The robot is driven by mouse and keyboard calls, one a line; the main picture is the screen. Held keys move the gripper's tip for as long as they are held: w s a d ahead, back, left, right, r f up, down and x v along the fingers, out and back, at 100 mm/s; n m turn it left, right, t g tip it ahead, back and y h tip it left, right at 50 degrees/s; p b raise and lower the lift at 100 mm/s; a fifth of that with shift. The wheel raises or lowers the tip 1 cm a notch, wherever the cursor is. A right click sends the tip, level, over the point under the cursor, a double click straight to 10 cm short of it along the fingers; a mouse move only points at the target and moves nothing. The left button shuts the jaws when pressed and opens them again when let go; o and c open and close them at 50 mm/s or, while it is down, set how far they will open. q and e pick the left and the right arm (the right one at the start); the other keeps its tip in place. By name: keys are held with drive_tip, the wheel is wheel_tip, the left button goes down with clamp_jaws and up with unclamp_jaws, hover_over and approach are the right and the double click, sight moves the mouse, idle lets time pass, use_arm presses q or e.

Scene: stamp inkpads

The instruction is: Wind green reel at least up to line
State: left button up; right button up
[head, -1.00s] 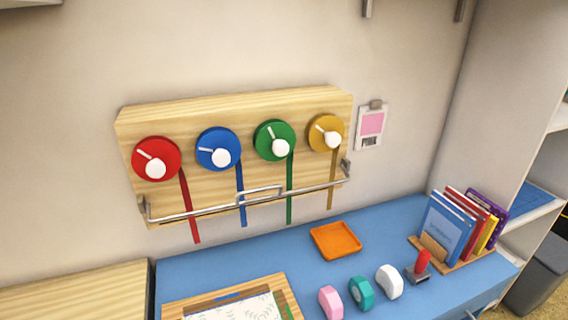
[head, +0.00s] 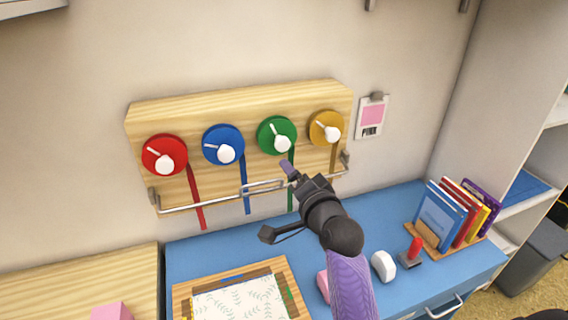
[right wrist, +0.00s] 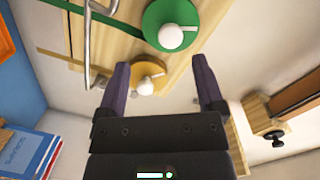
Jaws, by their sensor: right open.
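The green reel (head: 276,135) is on the wooden wall board, with a white crank knob (head: 282,144) on its face. Its green ribbon hangs down behind the metal bar (head: 206,202), partly hidden by my right arm. My right gripper (head: 288,168) is in front of the board, just below the green reel and apart from it. In the right wrist view, the green reel (right wrist: 172,26) is beyond the open, empty fingers (right wrist: 160,85), near the top. My left gripper is not in view.
Red (head: 164,154), blue (head: 224,145) and yellow (head: 326,128) reels share the board (head: 240,95). The metal bar runs across in front of the ribbons. Below, a blue desk (head: 225,241) holds a framed picture, stamps and books (head: 445,215). A pink block (head: 111,312) shows at lower left.

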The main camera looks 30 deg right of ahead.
sight(285, 145)
drive_tip(key=shift+m+t+h, duration=0.3)
drive_tip(key=shift+m+h, duration=0.3)
drive_tip(key=shift+m, duration=0.3)
drive_tip(key=x, duration=0.3)
drive_tip(key=r+b+x, duration=0.1)
drive_tip(key=x, duration=0.2)
drive_tip(key=d+x, duration=0.1)
drive_tip(key=x, duration=0.2)
drive_tip(key=shift+w+d+r+b, duration=0.15)
drive_tip(key=shift+w+b, duration=0.05)
drive_tip(key=shift+b, duration=0.1)
drive_tip(key=shift+w+d+r, duration=0.1)
drive_tip(key=shift+w+d, duration=0.05)
drive_tip(key=shift+w, duration=0.4)
clamp_jaws()
